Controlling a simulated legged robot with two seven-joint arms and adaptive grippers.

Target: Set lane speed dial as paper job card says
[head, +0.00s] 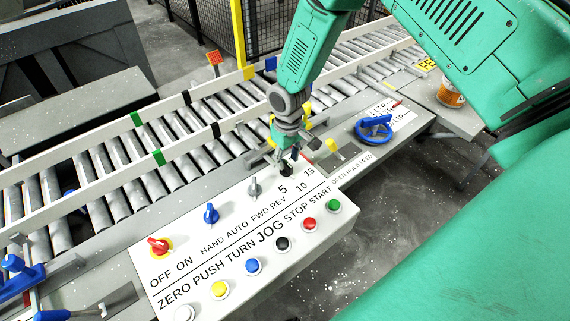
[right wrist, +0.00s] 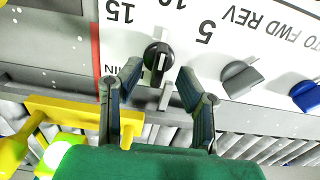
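The lane speed dial is a black knob (right wrist: 158,58) with a pale pointer line, on the white panel beside the numbers 5, 10 and 15. It also shows in the head view (head: 286,169), partly under my right gripper (head: 287,152). In the right wrist view the right gripper (right wrist: 160,74) is open, its fingers apart with the knob just beyond and between the tips. I cannot tell which number the pointer line marks. A white sheet (head: 386,110) with lines ending in "LTR" lies right of the panel, partly unreadable; I cannot tell whether it is the job card. My left gripper is not in view.
The panel also has a red knob (head: 158,245), a blue knob (head: 210,213), a grey knob (head: 254,187) and a row of coloured buttons. A blue handwheel (head: 374,128) stands right of the panel. A roller conveyor (head: 120,172) runs behind; a yellow part (right wrist: 85,118) is close by.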

